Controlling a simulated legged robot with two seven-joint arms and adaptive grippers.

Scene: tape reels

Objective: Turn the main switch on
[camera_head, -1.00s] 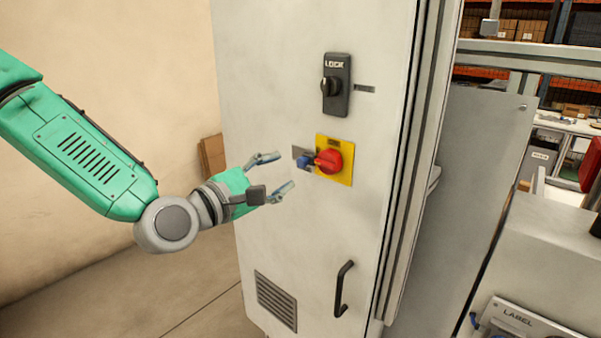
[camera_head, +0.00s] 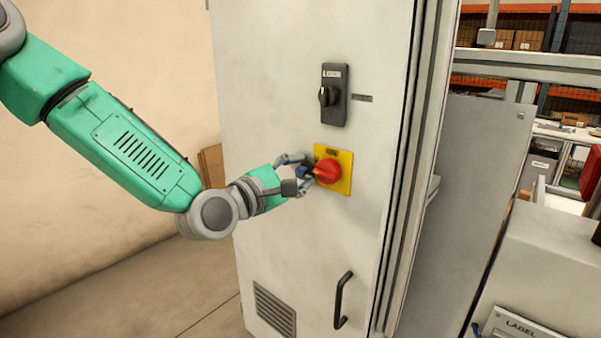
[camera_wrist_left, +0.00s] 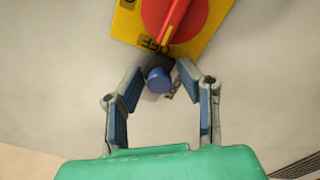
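The main switch (camera_head: 328,172) is a red rotary knob on a yellow plate (camera_head: 345,157) on the grey cabinet front. In the left wrist view the red knob (camera_wrist_left: 172,15) is cut off at the top, and its pointer aims at the OFF mark. A blue button or key (camera_wrist_left: 158,79) sits beside the plate. My left gripper (camera_wrist_left: 156,85) is open, its two blue-padded fingers on either side of the blue piece with gaps. In the head view my left gripper (camera_head: 304,172) is at the switch's left side. My right gripper is not in view.
A black rotary lock (camera_head: 334,95) is above the switch on the cabinet (camera_head: 270,90). A black door handle (camera_head: 342,300) and a vent (camera_head: 275,310) are below. A grey machine with a LABEL panel (camera_head: 515,325) stands at the right. Free room lies left of the cabinet.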

